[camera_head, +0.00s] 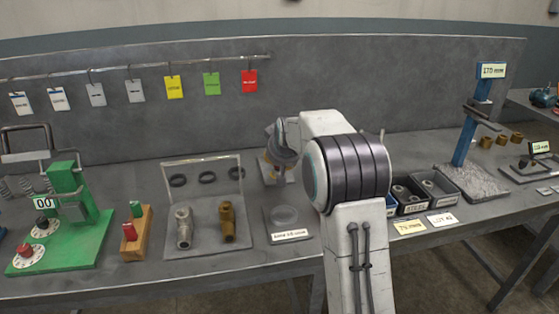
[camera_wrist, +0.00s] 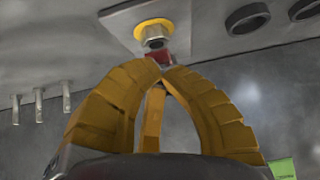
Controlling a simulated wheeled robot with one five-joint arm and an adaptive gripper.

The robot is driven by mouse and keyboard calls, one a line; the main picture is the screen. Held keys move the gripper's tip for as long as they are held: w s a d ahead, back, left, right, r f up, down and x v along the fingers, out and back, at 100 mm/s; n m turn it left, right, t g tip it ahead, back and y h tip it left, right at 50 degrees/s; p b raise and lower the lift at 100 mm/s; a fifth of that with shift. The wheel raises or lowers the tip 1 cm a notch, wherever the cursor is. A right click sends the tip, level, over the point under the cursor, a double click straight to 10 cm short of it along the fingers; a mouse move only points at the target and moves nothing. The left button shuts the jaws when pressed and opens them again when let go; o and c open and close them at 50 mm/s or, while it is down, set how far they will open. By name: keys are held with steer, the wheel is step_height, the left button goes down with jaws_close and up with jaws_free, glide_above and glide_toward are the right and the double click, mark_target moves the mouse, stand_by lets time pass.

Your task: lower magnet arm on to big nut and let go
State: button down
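In the wrist view my gripper (camera_wrist: 165,70) has its orange fingers converged at the tips. A small red piece (camera_wrist: 164,58), which I take to be the end of the magnet arm, shows at the fingertips, partly hidden by them. Just beyond it is a metal nut-like part (camera_wrist: 153,36) with a yellow ring (camera_wrist: 154,24), against a grey plate (camera_wrist: 124,16). I cannot tell whether the red piece touches the nut. In the head view my gripper (camera_head: 272,163) is over the rear middle of the bench, largely hidden by my arm.
A tray with two pipe fittings (camera_head: 228,221) and dark rings (camera_head: 207,177) is left of my gripper. A green fixture (camera_head: 68,215) stands far left. Parts bins (camera_head: 434,187) and a blue stand (camera_head: 468,135) are right. Tags hang along the back panel (camera_head: 350,85).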

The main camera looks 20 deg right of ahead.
steer(key=shift+a+f, duration=0.15)
steer(key=shift+s+a+b, duration=0.1)
steer(key=shift+s+b, duration=0.55)
steer(key=shift+b, duration=0.05)
step_height(320, 180, up, 10)
steer(key=s+p, duration=0.2)
steer(key=p, duration=0.5)
steer(key=shift+s+a+f, duration=0.15)
steer(key=shift+a, duration=0.05)
stand_by(0.3)
